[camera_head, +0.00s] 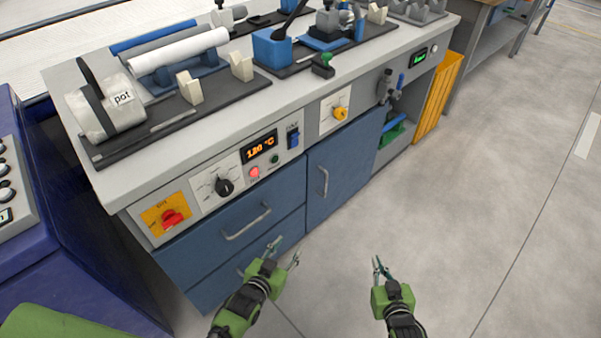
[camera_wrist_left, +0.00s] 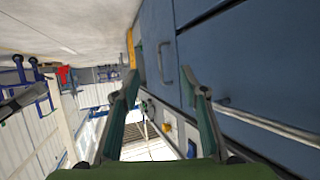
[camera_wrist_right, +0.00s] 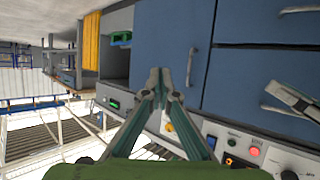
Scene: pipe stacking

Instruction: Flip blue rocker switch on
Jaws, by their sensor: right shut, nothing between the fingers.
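The blue rocker switch (camera_head: 293,138) sits on the front panel of the workbench, right of the orange temperature display (camera_head: 260,147). It also shows small beside a finger in the right wrist view (camera_wrist_right: 211,143); whether it is on or off is too small to tell. My left gripper (camera_head: 285,252) is open and empty in front of the blue drawers, below the switch. Its spread fingers show in the left wrist view (camera_wrist_left: 160,88). My right gripper (camera_head: 379,264) is shut and empty, lower right of the switch and apart from the bench. Its fingertips meet in the right wrist view (camera_wrist_right: 159,76).
The panel also carries a red rotary switch (camera_head: 172,217), a black knob (camera_head: 224,187), a red button (camera_head: 254,172), a green button (camera_head: 275,159) and a yellow knob (camera_head: 340,113). Drawer handles (camera_head: 247,222) stick out below. The floor at right is clear.

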